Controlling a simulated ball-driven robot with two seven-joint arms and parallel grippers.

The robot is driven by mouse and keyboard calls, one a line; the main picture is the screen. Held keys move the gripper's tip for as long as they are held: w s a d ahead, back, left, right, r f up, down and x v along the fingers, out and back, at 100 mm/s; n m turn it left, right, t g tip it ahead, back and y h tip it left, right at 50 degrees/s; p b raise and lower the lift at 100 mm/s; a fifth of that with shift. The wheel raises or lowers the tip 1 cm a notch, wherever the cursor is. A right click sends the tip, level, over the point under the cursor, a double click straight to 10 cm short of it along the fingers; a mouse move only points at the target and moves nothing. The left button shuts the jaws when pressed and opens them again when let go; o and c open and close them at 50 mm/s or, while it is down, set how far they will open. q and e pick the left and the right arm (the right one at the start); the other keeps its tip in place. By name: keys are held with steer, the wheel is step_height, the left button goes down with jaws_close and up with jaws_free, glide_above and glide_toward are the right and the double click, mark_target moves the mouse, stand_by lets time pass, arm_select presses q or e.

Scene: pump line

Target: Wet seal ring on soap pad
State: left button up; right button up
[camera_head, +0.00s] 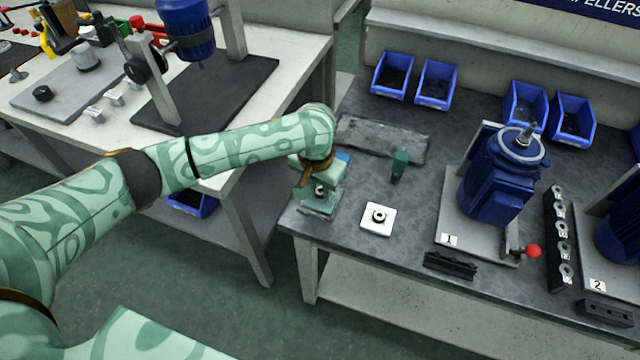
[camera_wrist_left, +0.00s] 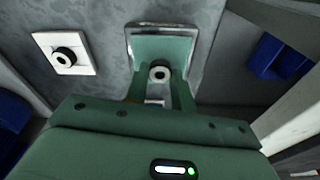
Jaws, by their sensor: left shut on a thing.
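The ring is over a square green pad with a pale rim (camera_wrist_left: 147,45), at the left front corner of the grey table in the head view (camera_head: 317,208). I cannot tell whether the ring touches the pad. A white square plate (camera_head: 370,228) with a dark round part (camera_head: 380,214) on it lies to the right; it also shows in the wrist view (camera_wrist_left: 45,42). My right gripper is not in view.
A blue pump (camera_head: 494,183) on plate 1 stands to the right. Several blue bins (camera_head: 437,84) line the back. The table's front edge is close to the pad.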

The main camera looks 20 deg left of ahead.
mark_target(320, 191)
arm_select(q)
steer(key=shift+f, duration=0.45)
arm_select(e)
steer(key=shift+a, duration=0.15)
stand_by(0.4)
arm_select(q)
steer(key=shift+s+f+p, duration=0.1)
steer(key=shift+f+p, duration=0.05)
steer(key=shift+p, duration=0.4)
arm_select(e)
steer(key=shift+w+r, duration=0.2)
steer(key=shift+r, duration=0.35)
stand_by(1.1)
